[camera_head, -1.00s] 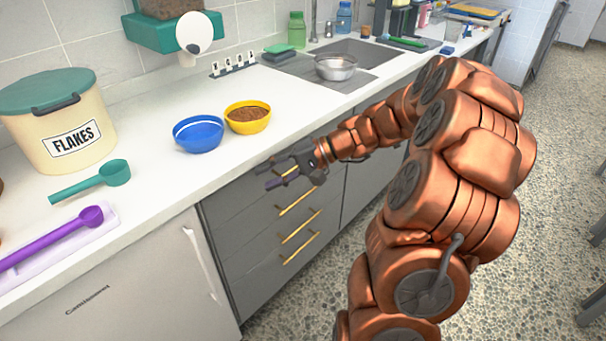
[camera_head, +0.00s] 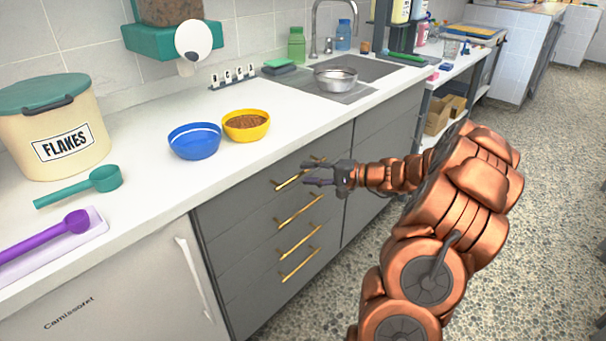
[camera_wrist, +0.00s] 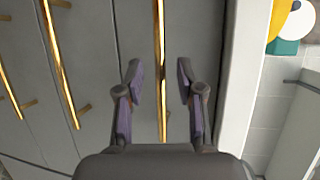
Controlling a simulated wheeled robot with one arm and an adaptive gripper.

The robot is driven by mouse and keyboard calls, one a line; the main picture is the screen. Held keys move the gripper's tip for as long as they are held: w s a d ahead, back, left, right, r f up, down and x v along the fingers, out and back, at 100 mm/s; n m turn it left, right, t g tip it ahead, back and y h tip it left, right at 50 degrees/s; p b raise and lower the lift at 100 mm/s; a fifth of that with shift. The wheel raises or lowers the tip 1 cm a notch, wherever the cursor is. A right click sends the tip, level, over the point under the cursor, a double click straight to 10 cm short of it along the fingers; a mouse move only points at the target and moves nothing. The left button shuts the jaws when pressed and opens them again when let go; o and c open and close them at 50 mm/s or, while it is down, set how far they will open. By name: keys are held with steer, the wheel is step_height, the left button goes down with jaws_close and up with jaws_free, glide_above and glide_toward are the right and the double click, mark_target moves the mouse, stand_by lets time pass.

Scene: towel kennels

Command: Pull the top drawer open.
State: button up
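The top drawer (camera_head: 255,189) is in the grey cabinet under the white counter, and its front looks flush with the cabinet. Its long gold bar handle (camera_head: 287,181) is partly behind my gripper (camera_head: 306,173) in the head view. In the wrist view my gripper (camera_wrist: 159,75) is open, with one finger on each side of the top handle (camera_wrist: 159,30), which runs up the picture between them. No finger visibly touches the bar. I cannot tell how deep the bar sits between the fingers.
Lower drawers with gold handles (camera_head: 300,210) are below. A blue bowl (camera_head: 195,142) and a yellow bowl (camera_head: 246,126) stand on the counter above. A white appliance (camera_head: 130,300) with a handle is left of the drawers. Open speckled floor (camera_head: 545,170) lies to the right.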

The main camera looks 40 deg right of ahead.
steer(key=shift+x, duration=1.25)
steer(key=shift+c, duration=0.3)
jaws_close()
steer(key=shift+s, duration=0.1)
